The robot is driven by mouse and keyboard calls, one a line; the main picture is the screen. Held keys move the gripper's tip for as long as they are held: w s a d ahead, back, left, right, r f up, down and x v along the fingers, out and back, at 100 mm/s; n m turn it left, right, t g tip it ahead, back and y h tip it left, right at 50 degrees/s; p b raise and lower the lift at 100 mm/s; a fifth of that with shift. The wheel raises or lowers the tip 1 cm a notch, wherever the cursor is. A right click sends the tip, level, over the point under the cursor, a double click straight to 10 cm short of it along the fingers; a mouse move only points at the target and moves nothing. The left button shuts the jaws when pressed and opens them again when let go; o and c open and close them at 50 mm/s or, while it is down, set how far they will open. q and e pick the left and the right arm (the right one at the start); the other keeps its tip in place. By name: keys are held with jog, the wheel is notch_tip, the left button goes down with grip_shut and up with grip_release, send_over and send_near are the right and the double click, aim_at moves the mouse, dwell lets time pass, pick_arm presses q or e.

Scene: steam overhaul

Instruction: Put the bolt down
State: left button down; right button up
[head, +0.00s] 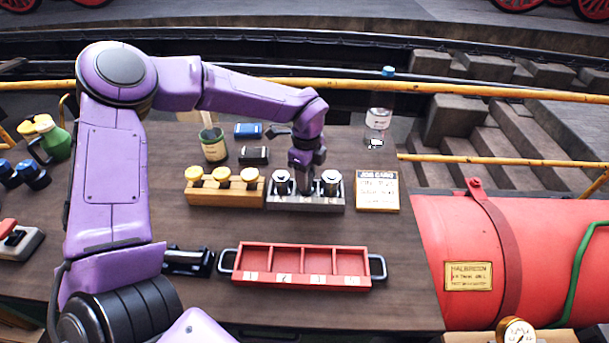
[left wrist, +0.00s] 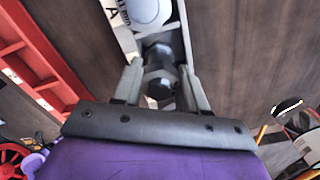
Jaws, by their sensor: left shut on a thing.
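My left gripper (head: 305,184) is over the middle of a grey metal block (head: 325,206), between two silver round pieces (head: 331,179). In the left wrist view its fingers (left wrist: 160,75) are shut on a dark bolt (left wrist: 159,84) with a hex head. The bolt is at the grey block, close to a white-topped round piece (left wrist: 147,11). I cannot tell whether the bolt rests in the block or hangs just above it. In the head view the bolt is hidden by the gripper. My right gripper is not in view.
A red tray (head: 298,285) with several numbered compartments lies in front. A wooden block (head: 228,198) with yellow-topped pieces is left of the grey block. A job card (head: 377,192) lies to the right. A red boiler (head: 545,260) bounds the bench's right side.

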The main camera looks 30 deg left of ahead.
pick_arm(q)
jog(key=shift+w+f, duration=0.25)
jog(key=shift+f, duration=0.45)
jog(key=shift+w+a+f, duration=0.15)
jog(key=shift+w+f, duration=0.05)
jog(key=shift+f, duration=0.15)
jog(key=shift+s, duration=0.15)
jog(key=shift+s+f+b, duration=0.1)
jog(key=shift+s+b, duration=0.1)
jog(key=shift+b, duration=0.1)
jog(key=c, duration=0.6)
grip_release()
jog(key=shift+w, duration=0.15)
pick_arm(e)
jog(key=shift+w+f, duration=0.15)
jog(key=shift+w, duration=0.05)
pick_arm(q)
jog(key=shift+r+p, duration=0.3)
jog(key=shift+p, duration=0.05)
notch_tip(320, 180, up, 12)
jog(key=shift+f+b, duration=0.1)
jog(key=shift+b, duration=1.1)
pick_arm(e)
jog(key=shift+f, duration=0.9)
